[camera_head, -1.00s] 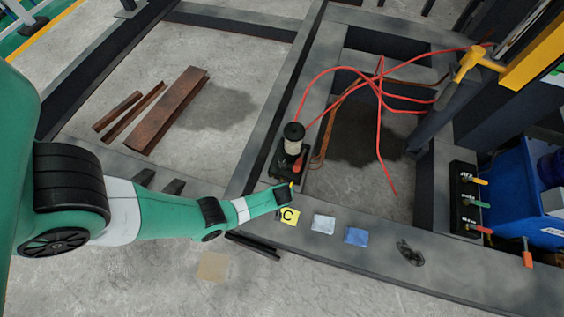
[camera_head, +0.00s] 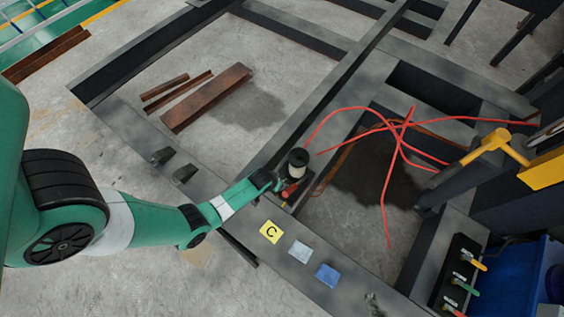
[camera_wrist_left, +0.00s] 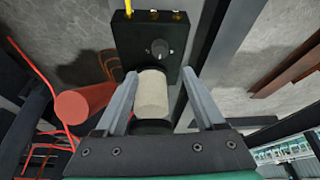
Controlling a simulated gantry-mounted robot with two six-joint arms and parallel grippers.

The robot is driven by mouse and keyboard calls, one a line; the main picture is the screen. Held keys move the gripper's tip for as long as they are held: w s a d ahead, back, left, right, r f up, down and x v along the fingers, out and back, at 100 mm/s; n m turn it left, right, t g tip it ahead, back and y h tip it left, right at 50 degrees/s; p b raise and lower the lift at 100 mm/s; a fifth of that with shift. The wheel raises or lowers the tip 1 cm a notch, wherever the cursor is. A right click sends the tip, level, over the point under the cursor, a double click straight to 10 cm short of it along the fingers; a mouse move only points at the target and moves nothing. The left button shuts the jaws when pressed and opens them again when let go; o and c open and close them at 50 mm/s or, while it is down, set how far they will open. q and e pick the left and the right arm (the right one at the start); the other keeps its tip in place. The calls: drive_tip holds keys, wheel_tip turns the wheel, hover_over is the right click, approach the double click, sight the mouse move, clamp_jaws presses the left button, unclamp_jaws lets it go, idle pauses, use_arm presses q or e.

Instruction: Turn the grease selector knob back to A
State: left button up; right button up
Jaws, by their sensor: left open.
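The grease unit (camera_head: 297,170) is a black box with a cream cylinder and black cap, standing on the dark frame. In the left wrist view, a small dark round knob (camera_wrist_left: 160,49) sits on the black box face (camera_wrist_left: 130,40), just beyond the fingertips. My left gripper (camera_wrist_left: 163,72) is open, with the cream cylinder (camera_wrist_left: 153,95) showing between its fingers; contact cannot be told. In the head view my left gripper (camera_head: 277,183) is beside the unit. The knob's markings are too small to read. My right gripper is not in view.
A yellow note marked C (camera_head: 270,231), a white pad (camera_head: 300,251) and a blue pad (camera_head: 327,275) lie on the front beam. Red hoses (camera_head: 390,160) cross behind the unit. In the left wrist view a red cylinder (camera_wrist_left: 83,103) stands left of the fingers.

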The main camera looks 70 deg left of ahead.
use_arm(q)
drive_tip(key=b+x, duration=0.8)
drive_tip(key=x, duration=0.2)
drive_tip(key=shift+s+f, duration=0.1)
drive_tip(key=shift+f, duration=0.1)
drive_tip(key=shift+w+a+f+b, duration=0.2)
drive_tip(key=shift+w+f+b, duration=0.1)
drive_tip(key=shift+f+b, duration=0.25)
drive_tip(key=shift+r, duration=0.15)
clamp_jaws()
